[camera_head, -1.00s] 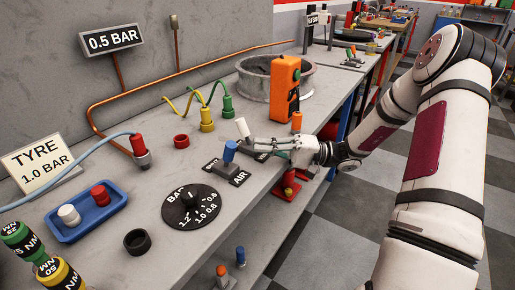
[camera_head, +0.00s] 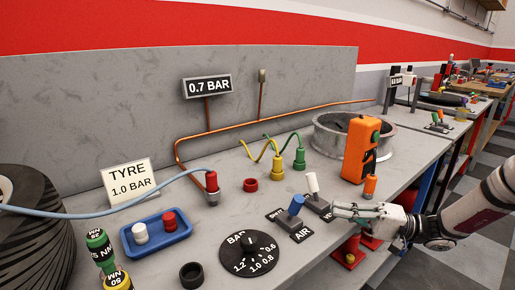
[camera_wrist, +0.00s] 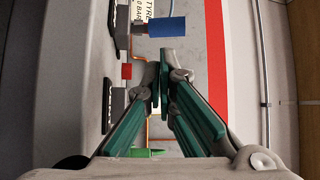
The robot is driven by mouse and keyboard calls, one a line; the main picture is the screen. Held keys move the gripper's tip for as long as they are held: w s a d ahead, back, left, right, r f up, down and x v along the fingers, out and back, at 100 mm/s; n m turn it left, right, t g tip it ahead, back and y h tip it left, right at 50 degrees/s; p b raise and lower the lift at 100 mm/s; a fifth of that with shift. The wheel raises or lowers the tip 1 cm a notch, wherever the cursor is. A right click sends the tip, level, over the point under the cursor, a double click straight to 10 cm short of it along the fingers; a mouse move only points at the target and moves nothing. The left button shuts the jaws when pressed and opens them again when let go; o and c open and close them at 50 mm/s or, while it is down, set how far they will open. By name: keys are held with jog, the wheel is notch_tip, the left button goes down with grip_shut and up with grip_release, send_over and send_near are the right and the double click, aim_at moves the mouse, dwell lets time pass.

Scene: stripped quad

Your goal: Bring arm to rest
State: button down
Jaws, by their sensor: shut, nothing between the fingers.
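My gripper (camera_head: 338,209) is at the right end of the grey bench's front, with its fingers pointing left. It is shut and empty. In the wrist view its two green-backed fingers (camera_wrist: 163,78) meet at their tips. The blue-handled AIR lever (camera_head: 296,204) is just left of the fingertips, with a small gap visible. Its blue handle also shows ahead of the fingers in the wrist view (camera_wrist: 167,27). A white-handled lever (camera_head: 312,183) stands behind it. My forearm reaches in from the right edge, and the rest of the arm is out of view.
The bench holds a black BAR dial (camera_head: 250,254), a blue tray (camera_head: 156,238), a hose fitting (camera_head: 212,184) and an orange box (camera_head: 359,150). A grey ring (camera_head: 330,137) stands behind. The display (camera_head: 207,86) reads 0.7 BAR. Checkered floor (camera_head: 465,262) is open at right.

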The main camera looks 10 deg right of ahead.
jog(key=s+a+r+n+g+h, duration=0.1)
jog(key=s+a+g, duration=0.1)
jog(key=a, duration=0.1)
jog(key=s+a+r+g+h, duration=0.1)
jog(key=s+a+g, duration=0.1)
jog(key=s, duration=0.1)
jog(key=s+a+r+n+g+h, duration=0.1)
jog(key=s+a+g, duration=0.1)
jog(key=a+g, duration=0.1)
jog(key=shift+s+a+r+n+h, duration=0.2)
jog(key=shift+a+r+n+h, duration=0.05)
jog(key=shift+a+n+h, duration=0.05)
jog(key=s+a+r+g+h, duration=0.1)
jog(key=s+a+r+h, duration=0.1)
jog(key=s+h, duration=0.5)
jog(key=s+a+r+g+h, duration=0.15)
jog(key=s+h, duration=0.25)
jog(key=s, duration=0.7)
jog(key=s+d+t+h, duration=0.4)
jog(key=s+d, duration=0.1)
jog(key=s, duration=0.3)
notch_tip(320, 180, up, 23)
jog(key=t+p, duration=0.3)
jog(key=p, duration=1.7)
jog(key=shift+w, duration=0.15)
